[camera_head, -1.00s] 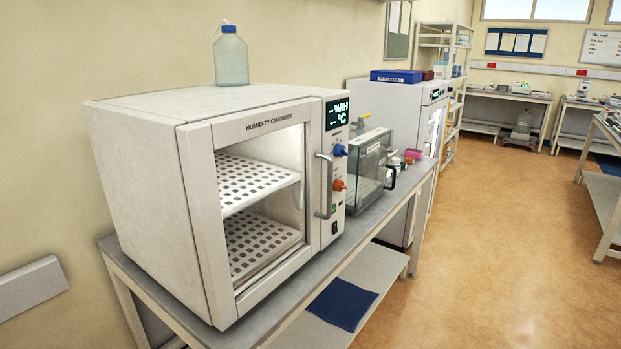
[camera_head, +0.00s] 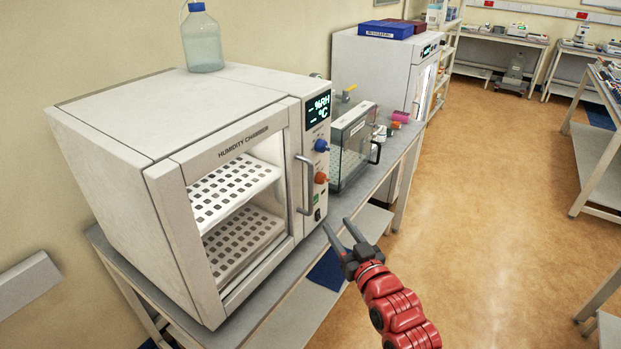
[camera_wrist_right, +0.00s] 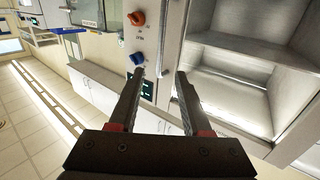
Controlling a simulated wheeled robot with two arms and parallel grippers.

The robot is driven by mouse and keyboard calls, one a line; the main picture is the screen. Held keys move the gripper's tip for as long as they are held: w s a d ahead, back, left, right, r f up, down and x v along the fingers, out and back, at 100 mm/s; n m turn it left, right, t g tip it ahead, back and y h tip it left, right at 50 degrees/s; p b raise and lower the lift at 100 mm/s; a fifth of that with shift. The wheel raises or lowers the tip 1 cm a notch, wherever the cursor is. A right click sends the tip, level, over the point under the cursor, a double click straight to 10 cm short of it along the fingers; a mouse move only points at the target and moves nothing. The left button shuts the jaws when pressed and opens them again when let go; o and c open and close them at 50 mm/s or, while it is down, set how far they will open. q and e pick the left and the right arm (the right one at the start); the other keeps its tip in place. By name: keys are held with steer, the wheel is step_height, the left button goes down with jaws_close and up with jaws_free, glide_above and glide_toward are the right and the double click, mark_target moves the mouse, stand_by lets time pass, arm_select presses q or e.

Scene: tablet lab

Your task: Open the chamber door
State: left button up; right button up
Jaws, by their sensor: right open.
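The white humidity chamber (camera_head: 100,130) stands on a bench in the head view. Its glass-windowed door (camera_head: 232,265) looks shut, with perforated shelves visible through it. A grey vertical bar handle (camera_head: 305,186) is on the door's right side. My red right arm comes in from the lower right. Its gripper (camera_head: 337,224) is open and empty, below and right of the handle, apart from it in the picture. In the right wrist view the open fingers (camera_wrist_right: 160,76) point towards the chamber front, with its orange knob (camera_wrist_right: 137,18) and blue knob (camera_wrist_right: 137,58). My left gripper is not in view.
A clear bottle (camera_head: 204,45) stands on the chamber. A glass-fronted box (camera_head: 352,148) with a black handle sits right of it on the bench (camera_head: 262,318). A larger white cabinet (camera_head: 372,70) stands behind. The floor (camera_head: 480,190) to the right is clear.

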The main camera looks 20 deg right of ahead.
mark_target(312, 188)
steer(key=w+b, duration=0.1)
steer(key=w, duration=0.4)
steer(key=w+a+b, duration=0.1)
steer(key=w, duration=0.4)
steer(key=w+b, duration=0.1)
steer(key=w, duration=0.5)
steer(key=shift+a+r, duration=0.15)
steer(key=shift+w, duration=0.6)
jaws_close()
stand_by(0.6)
